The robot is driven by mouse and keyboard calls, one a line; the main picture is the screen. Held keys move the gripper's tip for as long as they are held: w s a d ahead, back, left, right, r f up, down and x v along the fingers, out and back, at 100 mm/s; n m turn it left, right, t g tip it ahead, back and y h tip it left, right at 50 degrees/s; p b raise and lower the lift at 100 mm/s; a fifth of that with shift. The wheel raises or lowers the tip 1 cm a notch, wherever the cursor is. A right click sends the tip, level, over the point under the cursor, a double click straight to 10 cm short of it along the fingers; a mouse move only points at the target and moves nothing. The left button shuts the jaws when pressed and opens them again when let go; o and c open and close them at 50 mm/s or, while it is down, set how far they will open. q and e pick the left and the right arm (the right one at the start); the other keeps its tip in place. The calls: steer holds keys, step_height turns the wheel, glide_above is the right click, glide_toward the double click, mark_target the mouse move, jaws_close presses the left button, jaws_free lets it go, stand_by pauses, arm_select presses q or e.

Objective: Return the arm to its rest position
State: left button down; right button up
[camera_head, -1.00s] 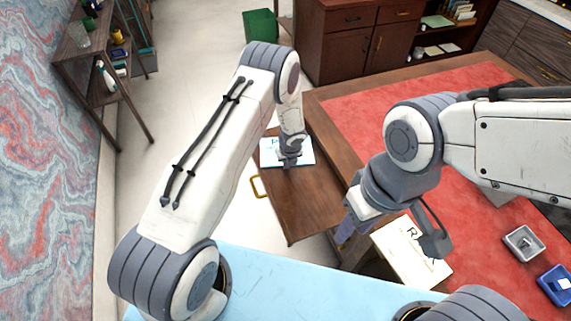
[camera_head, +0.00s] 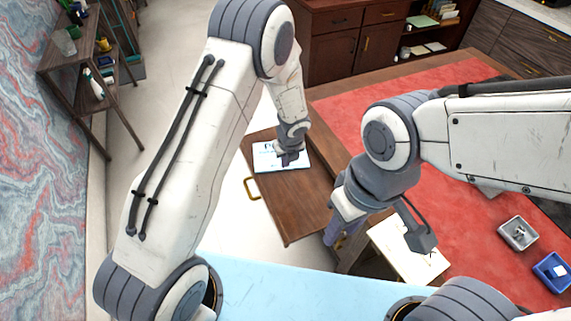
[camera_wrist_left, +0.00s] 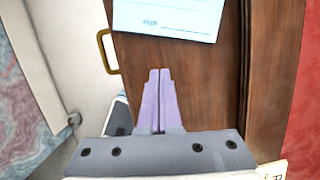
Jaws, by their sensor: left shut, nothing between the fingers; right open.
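My left gripper (camera_head: 288,160) is above the wooden surface with a gold handle in the head view. In the left wrist view its purple fingers (camera_wrist_left: 158,100) are together, with nothing between them. A white-blue paper (camera_wrist_left: 170,18) with print lies just beyond the fingertips; it also shows beside the gripper in the head view (camera_head: 266,157). My right gripper (camera_head: 345,228) hangs at the red desk's near edge, beside a pale sheet with lettering. Its fingers are partly hidden by the wrist, and nothing shows in them.
The pale sheet (camera_head: 408,262) lies at the red desk top (camera_head: 460,240) edge. A grey tray (camera_head: 518,233) and a blue tray (camera_head: 553,272) sit at the right. A shelf rack (camera_head: 95,75) stands at the left. Open floor (camera_head: 150,120) lies between rack and desk.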

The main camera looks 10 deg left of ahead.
arm_select(q)
steer(key=shift+d+r, duration=0.1)
stand_by(0.4)
steer(key=s+d+r+n, duration=0.3)
steer(key=s+r+n, duration=0.25)
steer(key=r, duration=0.45)
steer(key=s+r+n, duration=0.4)
steer(key=s+n, duration=0.1)
steer(key=s, duration=0.3)
steer(key=s+d+r+n+g+h, duration=0.1)
steer(key=s+r+n, duration=0.4)
steer(key=s, duration=0.4)
steer(key=s+r+n+g+h, duration=0.1)
steer(key=s+r+n, duration=0.3)
steer(key=s+n, duration=0.3)
steer(key=shift+s+d+r, duration=0.3)
steer(key=shift+s+d, duration=0.1)
steer(key=shift+s, duration=0.35)
